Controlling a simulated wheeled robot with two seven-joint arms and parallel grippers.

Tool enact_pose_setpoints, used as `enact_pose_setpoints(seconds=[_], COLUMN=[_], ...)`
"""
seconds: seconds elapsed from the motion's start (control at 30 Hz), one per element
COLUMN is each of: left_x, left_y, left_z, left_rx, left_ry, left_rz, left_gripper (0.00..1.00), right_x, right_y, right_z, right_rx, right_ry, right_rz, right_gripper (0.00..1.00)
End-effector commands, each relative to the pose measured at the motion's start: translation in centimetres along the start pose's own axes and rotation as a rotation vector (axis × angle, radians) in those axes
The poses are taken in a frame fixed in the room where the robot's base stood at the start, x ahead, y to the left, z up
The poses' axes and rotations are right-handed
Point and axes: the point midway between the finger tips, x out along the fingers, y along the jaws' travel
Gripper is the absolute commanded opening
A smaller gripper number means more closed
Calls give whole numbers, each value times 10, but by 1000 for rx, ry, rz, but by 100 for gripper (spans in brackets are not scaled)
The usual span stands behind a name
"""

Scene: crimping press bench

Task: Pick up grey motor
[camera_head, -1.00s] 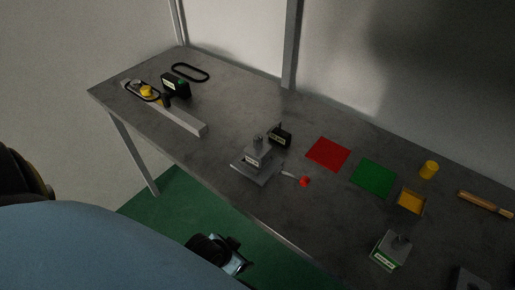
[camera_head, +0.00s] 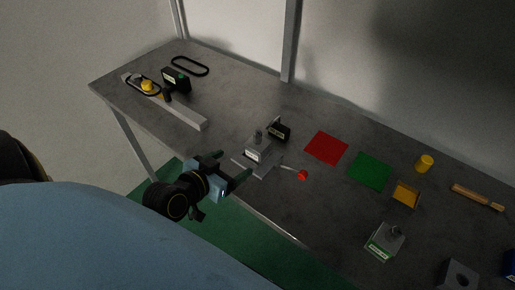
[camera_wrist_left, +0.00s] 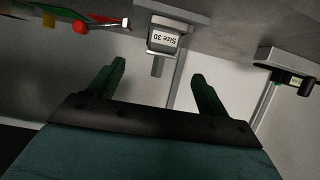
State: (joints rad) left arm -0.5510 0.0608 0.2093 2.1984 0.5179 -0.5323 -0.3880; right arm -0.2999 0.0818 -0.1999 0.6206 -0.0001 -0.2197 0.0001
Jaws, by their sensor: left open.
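A grey motor (camera_head: 258,152) with a white label and a short shaft on top sits on a flat grey plate (camera_head: 266,171) near the table's front edge. In the left wrist view the motor (camera_wrist_left: 163,40) reads "Size 30", and its shaft points between my fingers. My left gripper (camera_head: 232,167) is open and empty, just off the front edge, close to the motor and apart from it. Its two dark green fingers also show in the left wrist view (camera_wrist_left: 158,72). A second grey motor-like block (camera_head: 386,240) with a green-edged label stands further right. My right gripper is out of view.
A black box (camera_head: 279,130) stands right behind the motor, and a red-tipped tool (camera_head: 302,175) lies to its right. Red (camera_head: 326,148) and green (camera_head: 369,171) squares lie further right. A long grey bar (camera_head: 183,114) is at the left.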

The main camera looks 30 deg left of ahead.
Motion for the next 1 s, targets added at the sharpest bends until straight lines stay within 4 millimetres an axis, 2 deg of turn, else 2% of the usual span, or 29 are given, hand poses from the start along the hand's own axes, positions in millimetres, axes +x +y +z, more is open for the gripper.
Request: enact_pose_setpoints(seconds=[0.4, 0.67, 1.0], left_x=[67, 86, 128], left_y=[-3, -3, -5], left_z=[-3, -4, -8], left_rx=[-5, -4, -3], left_ry=[13, 12, 12], left_rz=[-7, -6, -8], left_gripper=[78, 78, 78], right_x=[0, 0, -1], right_y=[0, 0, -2], right_z=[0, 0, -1], right_rx=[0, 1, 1], right_ry=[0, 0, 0], right_rz=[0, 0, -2], right_gripper=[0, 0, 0])
